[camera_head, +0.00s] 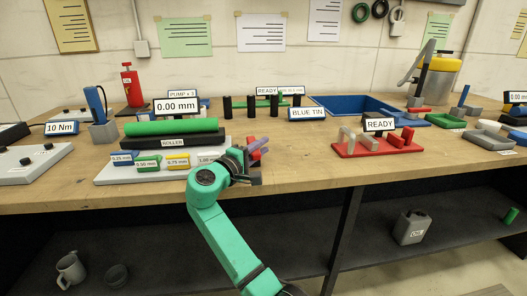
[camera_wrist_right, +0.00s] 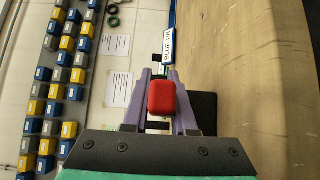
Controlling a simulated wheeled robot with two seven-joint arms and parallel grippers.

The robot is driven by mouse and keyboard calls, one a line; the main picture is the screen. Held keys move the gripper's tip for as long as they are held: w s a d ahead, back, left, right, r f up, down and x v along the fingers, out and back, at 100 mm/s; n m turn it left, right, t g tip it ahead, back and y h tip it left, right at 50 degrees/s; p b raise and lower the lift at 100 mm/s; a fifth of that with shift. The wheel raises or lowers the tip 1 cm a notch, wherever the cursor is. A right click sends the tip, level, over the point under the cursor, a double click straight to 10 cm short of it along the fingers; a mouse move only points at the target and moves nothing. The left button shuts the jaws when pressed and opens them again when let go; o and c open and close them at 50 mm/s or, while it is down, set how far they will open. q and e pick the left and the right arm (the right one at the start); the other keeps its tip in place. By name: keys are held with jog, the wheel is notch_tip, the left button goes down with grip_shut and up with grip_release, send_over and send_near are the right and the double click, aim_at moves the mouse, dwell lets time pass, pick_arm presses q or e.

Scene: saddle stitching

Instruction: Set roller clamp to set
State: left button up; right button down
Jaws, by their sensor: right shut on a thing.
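The roller unit stands left of centre on the bench in the head view, with a green roller (camera_head: 170,126) over a dark block labelled ROLLER (camera_head: 172,142). Its display (camera_head: 176,106) reads 0.00 mm. My right gripper (camera_head: 257,147) is at the right end of the unit's pale base. In the right wrist view its purple fingers (camera_wrist_right: 161,100) are shut on a red block-like knob (camera_wrist_right: 161,98), probably the roller clamp's handle. In the head view the gripper mostly hides this part. My left gripper is not in view.
Tags from 0.25 mm to 1.00 mm (camera_head: 178,161) lie along the base's front. A red fixture marked READY (camera_head: 372,147) stands to the right. Black posts (camera_head: 227,106) and a BLUE TIN sign (camera_head: 307,113) stand behind. Bare bench (camera_head: 300,170) lies between gripper and red fixture.

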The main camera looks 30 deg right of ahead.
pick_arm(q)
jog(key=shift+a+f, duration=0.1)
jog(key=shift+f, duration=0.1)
pick_arm(e)
jog(key=shift+a+f+m+g, duration=0.1)
jog(key=shift+a+m+g, duration=0.05)
jog(key=shift+m+g, duration=0.2)
jog(key=c, duration=0.7)
grip_release()
